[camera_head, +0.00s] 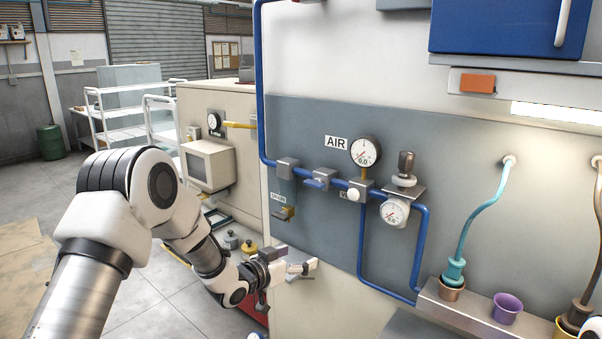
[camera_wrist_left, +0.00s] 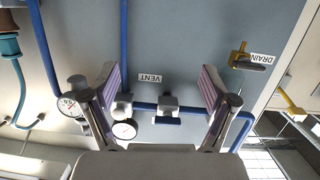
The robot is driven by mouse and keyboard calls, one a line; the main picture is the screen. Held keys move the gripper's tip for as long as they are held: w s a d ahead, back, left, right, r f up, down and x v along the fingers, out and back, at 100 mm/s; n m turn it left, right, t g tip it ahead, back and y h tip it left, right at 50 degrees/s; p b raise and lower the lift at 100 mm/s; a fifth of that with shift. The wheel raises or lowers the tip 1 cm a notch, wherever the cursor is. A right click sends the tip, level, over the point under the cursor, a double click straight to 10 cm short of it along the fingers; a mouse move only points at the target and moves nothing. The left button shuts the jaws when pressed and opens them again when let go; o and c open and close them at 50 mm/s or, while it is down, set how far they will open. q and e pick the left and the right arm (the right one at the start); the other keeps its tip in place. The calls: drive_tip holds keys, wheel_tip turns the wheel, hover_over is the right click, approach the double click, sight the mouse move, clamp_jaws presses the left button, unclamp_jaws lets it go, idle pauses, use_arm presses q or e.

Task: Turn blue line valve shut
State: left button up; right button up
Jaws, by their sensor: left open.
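The blue line valve (camera_head: 326,171) sits on the horizontal blue pipe of the grey wall panel, below and left of the AIR label. Its blue lever (camera_head: 316,184) appears to lie roughly along the pipe. The valve (camera_wrist_left: 168,107) also shows in the left wrist view, upside down, between my fingers. My left gripper (camera_head: 302,268) is below the valve in the head view, apart from it. In the left wrist view my left gripper (camera_wrist_left: 157,80) is open, with nothing between its fingers. My right gripper is not in view.
A pressure gauge (camera_head: 365,151) and a regulator gauge (camera_head: 394,212) are right of the valve. A yellow drain valve (camera_head: 286,213) is at lower left. Cups with hoses stand on a ledge (camera_head: 465,312) at right. A beige cabinet (camera_head: 215,110) stands behind my arm.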

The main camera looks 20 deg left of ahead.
sight(311, 184)
use_arm(q)
wheel_tip(311, 184, up, 16)
drive_tip(key=w+a+f+t+p, duration=0.1)
drive_tip(key=w+a+t, duration=0.1)
drive_tip(key=a+t, duration=0.1)
drive_tip(key=p+x, duration=0.3)
drive_tip(key=x, duration=0.5)
drive_tip(key=shift+d, duration=0.25)
drive_tip(key=shift+s+r, duration=0.1)
drive_tip(key=shift+c, duration=0.3)
drive_tip(key=c, duration=1.1)
